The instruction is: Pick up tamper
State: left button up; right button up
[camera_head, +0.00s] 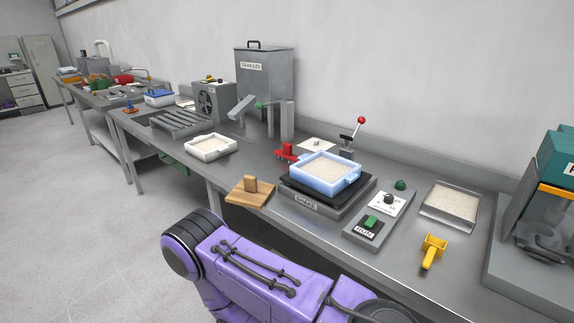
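The tamper appears to be a flat wooden board with an upright wooden grip (250,191). It lies at the front edge of the bench, left of the shaker plate. A purple arm of mine crosses the bottom of the head view, just in front of the bench and below the tamper. I cannot tell which arm it is. Neither gripper's fingers show in the view. Nothing is seen touching the tamper.
A blue tray of pale grains (325,172) sits on the shaker (318,200) right of the tamper. A white tray (209,147) stands behind-left. A control panel (379,215), a yellow scoop (432,251) and a metal tray (451,207) are to the right.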

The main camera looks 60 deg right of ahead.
aim_at(250, 193)
jog(key=k, duration=0.15)
jog(key=z, duration=1.2)
